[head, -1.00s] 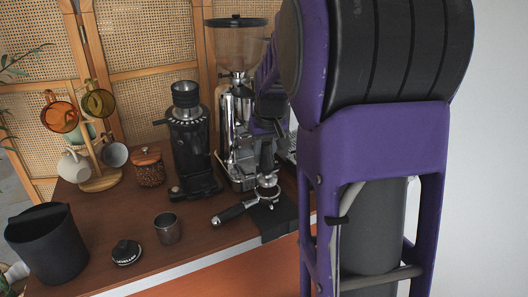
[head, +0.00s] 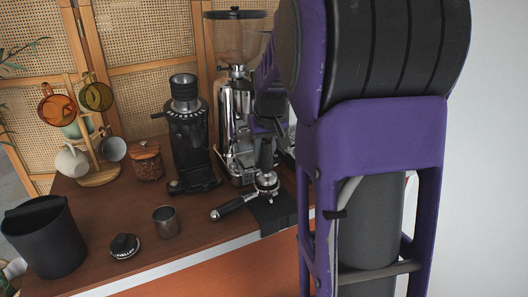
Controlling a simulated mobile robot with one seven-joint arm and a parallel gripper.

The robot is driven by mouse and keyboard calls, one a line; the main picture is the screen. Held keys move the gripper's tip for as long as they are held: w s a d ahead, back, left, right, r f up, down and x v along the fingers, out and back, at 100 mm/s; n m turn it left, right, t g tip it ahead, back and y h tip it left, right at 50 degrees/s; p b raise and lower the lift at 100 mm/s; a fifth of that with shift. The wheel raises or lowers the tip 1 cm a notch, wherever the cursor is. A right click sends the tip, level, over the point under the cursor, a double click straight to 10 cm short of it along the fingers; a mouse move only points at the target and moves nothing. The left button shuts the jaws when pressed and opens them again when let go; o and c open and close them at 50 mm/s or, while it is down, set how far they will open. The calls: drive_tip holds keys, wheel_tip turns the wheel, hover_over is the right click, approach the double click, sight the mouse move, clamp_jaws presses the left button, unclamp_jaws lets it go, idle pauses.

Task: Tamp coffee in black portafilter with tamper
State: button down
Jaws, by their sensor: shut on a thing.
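The portafilter (head: 231,207) lies at the counter's front edge in the head view, its black handle pointing to the lower left. Its metal head (head: 266,187) rests on a black mat (head: 275,214). My gripper (head: 266,160) is right above the head, pointing down, shut on what looks like the tamper (head: 266,177). The tamper is small and mostly hidden by the fingers. It is at or just above the basket; I cannot tell whether it touches the coffee, which is not visible.
A black grinder (head: 187,140) and a chrome machine with a hopper (head: 237,110) stand behind. A metal cup (head: 165,222), a round black lettered tool (head: 124,246), a black bin (head: 45,240), a lidded jar (head: 146,160) and a mug tree (head: 98,178) stand left.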

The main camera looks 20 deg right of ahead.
drive_tip(key=shift+f+b, duration=0.75)
drive_tip(key=shift+f, duration=0.3)
idle(1.9)
drive_tip(key=shift+s+f, duration=0.1)
drive_tip(key=shift+f, duration=0.25)
idle(0.7)
drive_tip(key=shift+r, duration=0.2)
drive_tip(key=shift+r+p, duration=1.1)
drive_tip(key=shift+r, duration=0.45)
drive_tip(key=shift+r, duration=0.1)
drive_tip(key=shift+r, duration=0.2)
drive_tip(key=shift+r+p, duration=1.9)
drive_tip(key=shift+r, duration=0.3)
